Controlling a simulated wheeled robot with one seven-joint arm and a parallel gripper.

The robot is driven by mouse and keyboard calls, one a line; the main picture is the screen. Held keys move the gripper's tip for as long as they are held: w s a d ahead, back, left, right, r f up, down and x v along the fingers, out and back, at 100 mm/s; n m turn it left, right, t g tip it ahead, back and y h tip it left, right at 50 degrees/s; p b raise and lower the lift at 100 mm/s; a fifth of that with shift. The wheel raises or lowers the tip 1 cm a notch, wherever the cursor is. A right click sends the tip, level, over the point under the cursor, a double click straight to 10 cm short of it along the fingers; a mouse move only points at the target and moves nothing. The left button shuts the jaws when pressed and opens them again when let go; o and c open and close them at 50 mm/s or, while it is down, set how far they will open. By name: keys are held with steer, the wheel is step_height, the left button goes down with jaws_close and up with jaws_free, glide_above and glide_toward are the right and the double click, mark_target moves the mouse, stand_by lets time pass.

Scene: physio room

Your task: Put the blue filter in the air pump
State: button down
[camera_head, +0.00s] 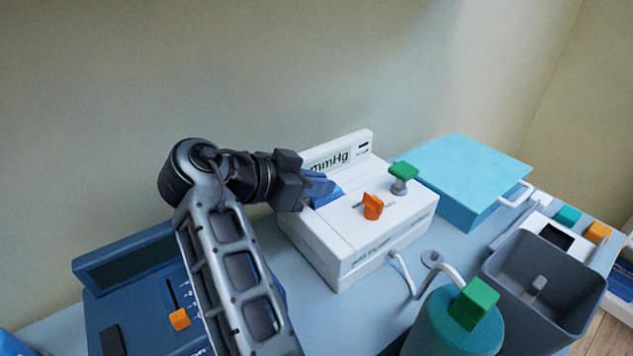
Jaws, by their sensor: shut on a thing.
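The air pump (362,245) is a white box with an "mmHg" display at its back, an orange knob and a green-topped knob on its top. My gripper (319,188) is at the pump's left side, over its top near the display, and is shut on the blue filter (329,196). Only part of the filter shows beside the jaws. It is at the pump's upper left; I cannot tell whether it is inside a slot or just above it. My wrist hides the pump's back left corner.
A turquoise box (458,175) with a white handle stands right of the pump. A grey open bin (500,280) and a teal cylinder (440,325) with a green block stand in front right. A dark blue device (125,295) stands at left under my arm. A wall is behind.

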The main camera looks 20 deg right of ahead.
steer(key=c, duration=1.1)
jaws_free()
steer(key=shift+b+v, duration=0.7)
steer(key=shift+v, duration=3.25)
steer(key=shift+s+d, duration=0.1)
steer(key=shift+s, duration=0.05)
